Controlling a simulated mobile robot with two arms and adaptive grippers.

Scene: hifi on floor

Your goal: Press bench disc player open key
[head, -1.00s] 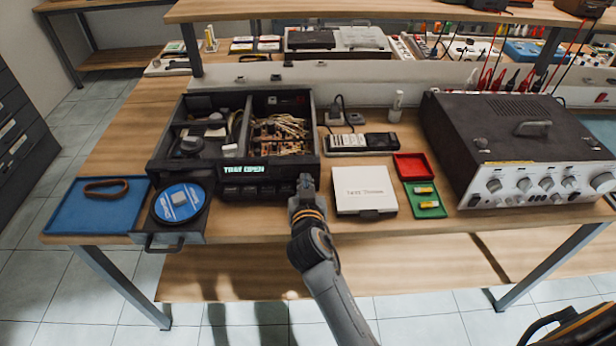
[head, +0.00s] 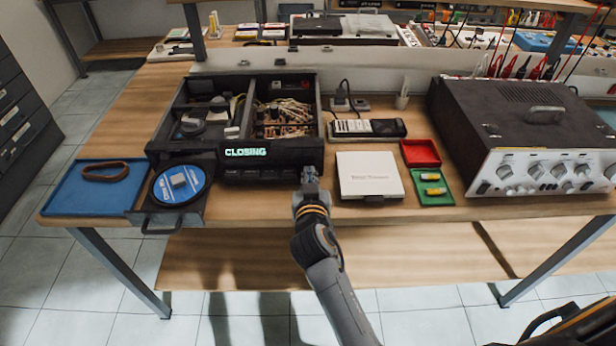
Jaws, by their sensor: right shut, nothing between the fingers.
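The bench disc player (head: 273,172) is a black open-topped unit on the workbench, with its inner parts showing. Its green display (head: 246,152) reads "CLOSING". A disc tray (head: 206,199) sticks out at its front left, holding a disc with a blue label (head: 179,186). A row of dark keys runs below the display; their labels are too small to read. My right gripper (head: 309,172) is shut and empty, just in front of the player's front right corner. I cannot tell whether it touches a key. My left gripper is not in view.
A white case (head: 369,174), a red tray (head: 420,152) and a green tray (head: 446,190) lie to the right. A large amplifier-like unit (head: 520,115) stands further right.

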